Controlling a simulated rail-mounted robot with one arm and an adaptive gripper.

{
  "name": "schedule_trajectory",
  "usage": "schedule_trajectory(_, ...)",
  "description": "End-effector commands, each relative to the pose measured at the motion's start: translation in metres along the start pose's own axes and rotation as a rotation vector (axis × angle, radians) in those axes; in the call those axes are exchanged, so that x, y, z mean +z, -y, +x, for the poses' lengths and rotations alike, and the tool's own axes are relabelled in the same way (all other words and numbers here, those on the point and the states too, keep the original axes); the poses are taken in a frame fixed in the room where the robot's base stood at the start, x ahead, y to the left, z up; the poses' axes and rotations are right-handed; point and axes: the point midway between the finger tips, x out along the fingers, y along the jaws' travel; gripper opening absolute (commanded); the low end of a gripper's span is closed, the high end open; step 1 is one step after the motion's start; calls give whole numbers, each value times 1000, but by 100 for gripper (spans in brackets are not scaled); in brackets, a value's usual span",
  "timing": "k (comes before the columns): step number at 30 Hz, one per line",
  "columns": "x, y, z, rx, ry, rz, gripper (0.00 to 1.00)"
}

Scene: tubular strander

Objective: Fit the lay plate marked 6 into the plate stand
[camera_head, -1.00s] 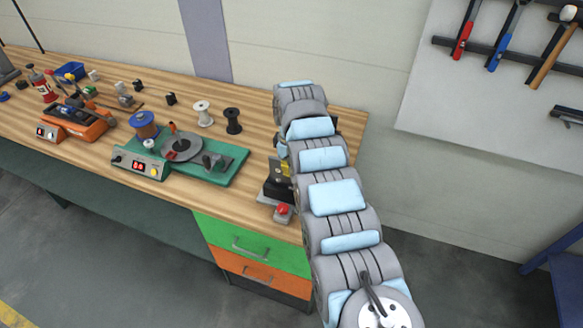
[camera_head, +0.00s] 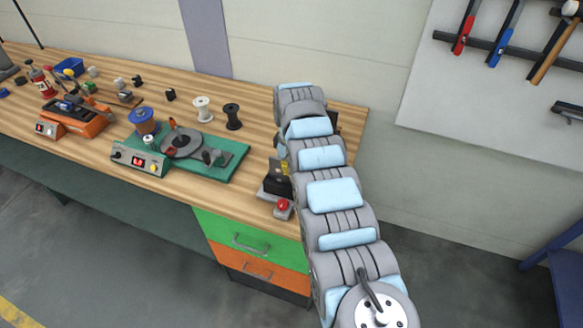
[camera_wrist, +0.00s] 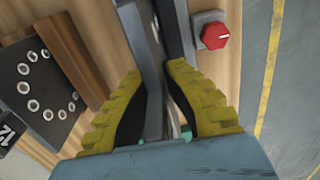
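My gripper (camera_wrist: 158,72) has two yellow ribbed fingers that close toward each other at their tips in the wrist view. A thin grey slab (camera_wrist: 152,95), seen nearly edge-on, lies between them. It looks like a lay plate gripped there, but its face and mark are hidden. Ahead of the tips, the slab runs beside a dark upright part (camera_wrist: 174,30), which seems to belong to the plate stand. In the head view the dark stand (camera_head: 277,184) is at the bench's right end, partly behind my arm. Whether the slab is seated in it cannot be told.
A red button (camera_wrist: 215,35) on a grey base sits right of the fingers; the head view shows it too (camera_head: 283,206). A dark plate with several holes (camera_wrist: 45,88) lies at left beside a wooden bar (camera_wrist: 75,55). The bench edge is close at right.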

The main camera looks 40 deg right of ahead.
Motion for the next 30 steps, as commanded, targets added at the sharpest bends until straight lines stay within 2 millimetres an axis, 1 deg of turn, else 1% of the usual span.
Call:
schedule_trajectory(10, 0, 0, 6, 2, -1, 0, 0)
schedule_trajectory(12, 0, -1, 6, 2, -1, 0, 23)
schedule_trajectory(13, 0, -1, 6, 2, -1, 0, 31)
schedule_trajectory(14, 0, 0, 6, 2, -1, 0, 37)
schedule_trajectory(24, 0, 0, 6, 1, 0, 0, 37)
schedule_trajectory(30, 0, -1, -5, 3, -2, 0, 37)
